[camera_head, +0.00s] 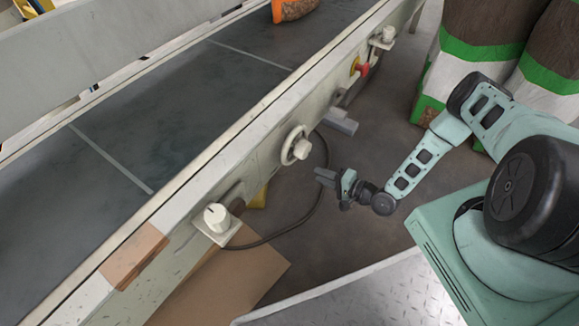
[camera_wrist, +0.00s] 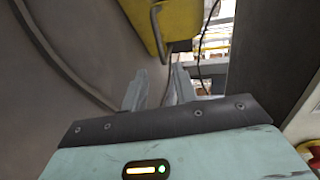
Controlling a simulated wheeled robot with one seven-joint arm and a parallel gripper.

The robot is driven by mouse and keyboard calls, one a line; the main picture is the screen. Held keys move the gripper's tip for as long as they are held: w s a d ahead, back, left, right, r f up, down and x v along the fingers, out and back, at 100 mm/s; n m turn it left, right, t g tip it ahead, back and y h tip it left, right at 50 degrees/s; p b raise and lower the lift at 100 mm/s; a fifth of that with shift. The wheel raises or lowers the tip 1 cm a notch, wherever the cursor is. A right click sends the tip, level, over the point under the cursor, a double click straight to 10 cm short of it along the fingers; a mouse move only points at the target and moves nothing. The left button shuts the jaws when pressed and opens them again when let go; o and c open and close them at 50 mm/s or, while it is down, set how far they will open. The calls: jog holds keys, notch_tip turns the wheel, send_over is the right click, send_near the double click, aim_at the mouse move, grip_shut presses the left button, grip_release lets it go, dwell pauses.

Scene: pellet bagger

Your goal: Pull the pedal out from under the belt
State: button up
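The pedal is a yellow box, and in the head view only a small part of it (camera_head: 259,199) shows below the belt's side rail; the rest is hidden. In the wrist view its yellow body (camera_wrist: 182,22) is at the top, with a grey metal handle (camera_wrist: 157,32) on its near face. My gripper (camera_head: 319,176) is low beside the belt, to the right of the pedal. In the wrist view its two fingers (camera_wrist: 158,72) are apart with nothing between them, and the handle lies beyond the tips. The belt (camera_head: 140,110) runs diagonally above the pedal.
A dark cable (camera_head: 318,205) curves over the floor from beneath the rail. Knobs (camera_head: 217,217), a round dial (camera_head: 296,146) and a red button (camera_head: 363,69) stick out from the rail. Cardboard (camera_head: 235,285) lies at front. Stacked bags (camera_head: 485,45) stand at right.

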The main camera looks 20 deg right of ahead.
jog(key=b+x, duration=0.4)
jog(key=x, duration=0.7)
jog(key=shift+w+a+f+b, duration=0.15)
jog(key=shift+w+f+b, duration=0.05)
jog(key=shift+b, duration=0.15)
jog(key=shift+w+a, duration=0.4)
jog(key=shift+w, duration=0.15)
jog(key=shift+c, duration=0.3)
grip_shut()
